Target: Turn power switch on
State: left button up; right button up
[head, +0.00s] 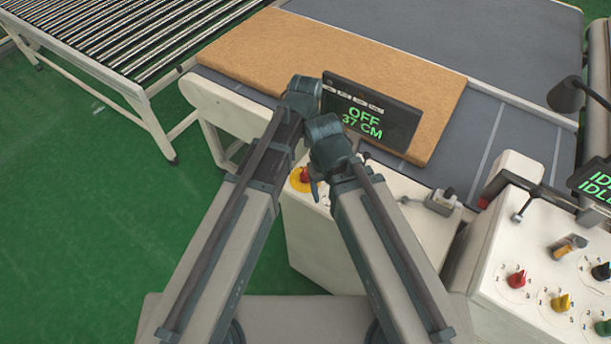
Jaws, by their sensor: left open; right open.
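A red knob on a yellow round plate (300,179) sits on the top of a white cabinet (318,232); it looks like the power switch. A black display (372,112) behind it reads "OFF" and "37 CM" in green. My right gripper (316,188) is open, close beside the knob and partly covering it; I cannot tell whether they touch. My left gripper (303,88) is open and higher, in front of the display's left edge. Its fingertips are hard to make out.
A brown mattress slab (260,48) lies on a grey conveyor belt (494,105). A roller conveyor (130,35) stands at the upper left. A white console (535,255) with coloured knobs is at the right. The green floor (80,230) at the left is clear.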

aim_at(306, 173)
pick_arm(q)
notch_tip(306, 173, down, 11)
jog(key=b, duration=1)
jog(key=shift+c, duration=0.3)
grip_shut()
